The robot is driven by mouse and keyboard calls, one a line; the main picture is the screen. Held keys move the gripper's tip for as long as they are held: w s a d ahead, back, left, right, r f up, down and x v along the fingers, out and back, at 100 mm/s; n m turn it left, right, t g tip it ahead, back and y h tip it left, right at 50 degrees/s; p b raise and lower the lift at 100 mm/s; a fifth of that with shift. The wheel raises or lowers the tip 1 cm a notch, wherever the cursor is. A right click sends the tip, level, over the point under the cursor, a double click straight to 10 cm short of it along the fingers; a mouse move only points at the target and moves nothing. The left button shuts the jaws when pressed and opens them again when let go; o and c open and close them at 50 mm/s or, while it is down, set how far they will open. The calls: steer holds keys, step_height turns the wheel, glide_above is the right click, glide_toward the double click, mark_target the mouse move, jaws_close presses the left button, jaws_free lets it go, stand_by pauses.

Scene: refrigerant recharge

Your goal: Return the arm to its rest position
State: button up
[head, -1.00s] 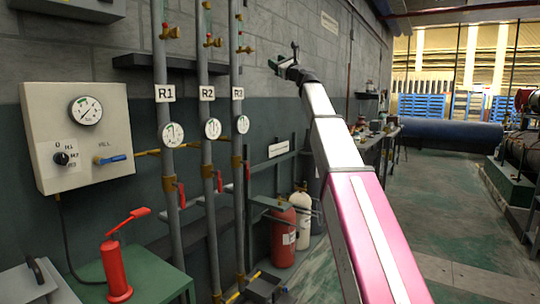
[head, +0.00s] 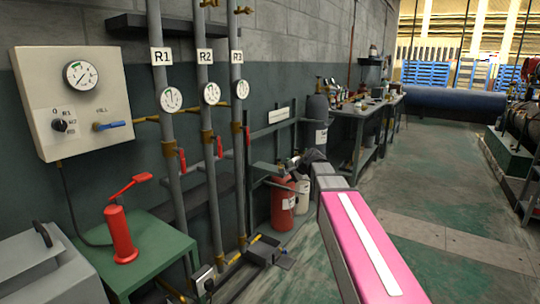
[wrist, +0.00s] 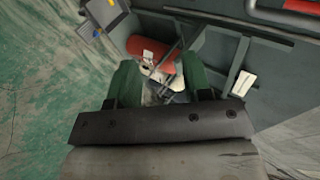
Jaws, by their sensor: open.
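My arm (head: 360,230), pink and grey, reaches forward and stays low at the right of the pipes. My gripper (head: 274,169) is at its far end, in front of the cylinders in the head view. In the wrist view my gripper (wrist: 160,82) has its two green fingers apart. The red cylinder (wrist: 155,45) shows beyond and between them. I see nothing clearly held. The red cylinder (head: 283,205) is partly covered by the gripper in the head view.
Pipes R1, R2 and R3 (head: 237,110) stand left of the arm. A gauge panel (head: 80,100) hangs on the wall. A red hand pump (head: 121,233) stands on a green table (head: 160,250). A workbench (head: 375,112) is behind. The floor (head: 450,210) at right is clear.

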steer(key=s+d+f+n+g+h, duration=0.2)
steer(key=s+d+f, duration=0.1)
steer(key=s+f, duration=0.5)
steer(key=s+d+f+n+g+h, duration=0.2)
steer(key=s+d+f+n, duration=0.1)
steer(key=s+f, duration=0.6)
steer(key=s+d+f+n+g+h, duration=0.3)
steer(key=s+d+f, duration=0.2)
steer(key=s+f, duration=0.3)
steer(key=shift+s+d+f, duration=0.15)
steer(key=shift+s+f, duration=0.15)
steer(key=shift+s, duration=0.5)
